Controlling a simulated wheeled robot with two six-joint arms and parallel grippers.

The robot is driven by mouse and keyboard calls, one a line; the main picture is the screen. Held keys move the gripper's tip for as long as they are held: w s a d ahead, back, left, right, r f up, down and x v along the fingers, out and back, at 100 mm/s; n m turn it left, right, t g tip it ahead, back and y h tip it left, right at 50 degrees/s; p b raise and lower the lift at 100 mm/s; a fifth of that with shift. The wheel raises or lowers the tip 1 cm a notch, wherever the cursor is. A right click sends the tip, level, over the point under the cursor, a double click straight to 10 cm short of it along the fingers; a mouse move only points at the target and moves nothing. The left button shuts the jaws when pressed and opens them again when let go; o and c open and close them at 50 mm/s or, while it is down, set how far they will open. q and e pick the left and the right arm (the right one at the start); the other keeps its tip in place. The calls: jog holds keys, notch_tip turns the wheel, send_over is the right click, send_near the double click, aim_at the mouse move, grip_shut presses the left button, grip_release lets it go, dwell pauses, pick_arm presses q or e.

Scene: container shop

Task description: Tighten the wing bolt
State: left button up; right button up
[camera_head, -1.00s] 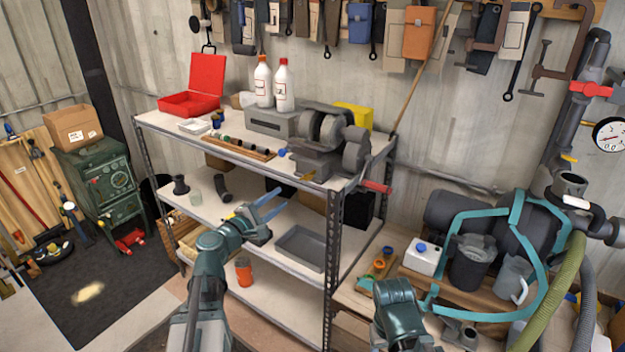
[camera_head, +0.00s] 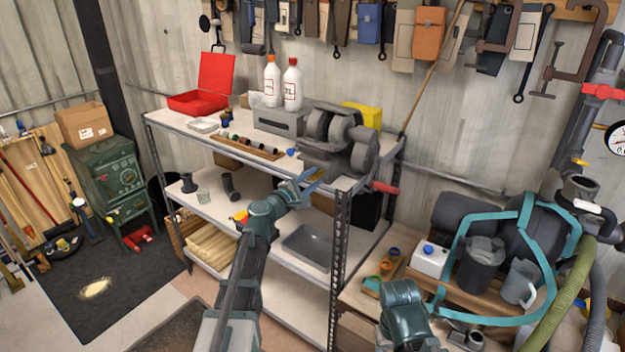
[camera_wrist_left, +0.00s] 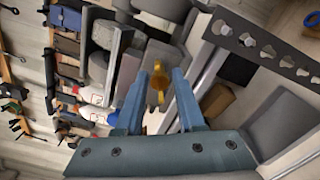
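The wing bolt (camera_wrist_left: 158,82) is a small yellow-gold piece on the grey machine's near side. In the left wrist view it shows between my left gripper's two blue fingers. My left gripper (camera_wrist_left: 157,97) is open, with one finger on each side of the bolt; I cannot tell whether either touches it. In the head view the left gripper (camera_head: 308,182) is at the shelf's front edge, below the grey machine (camera_head: 325,157), and its fingers largely hide the bolt. My right arm shows at the lower right, but its gripper fingers are not visible.
The metal shelf's perforated upright (camera_head: 340,240) stands right of my left arm. A red handle (camera_head: 384,187) sticks out near the shelf corner. A long tray of small parts (camera_head: 250,148) lies on the top shelf. A lower bench (camera_head: 360,302) holds several containers.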

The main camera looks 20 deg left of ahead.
pick_arm(q)
grip_shut()
dwell(0.3)
jog(key=m, duration=0.5)
dwell(0.4)
grip_release()
jog(key=shift+s, duration=0.1)
jog(key=v, duration=1.3)
jog(key=shift+s+a, duration=0.15)
jog(key=shift+s, duration=0.2)
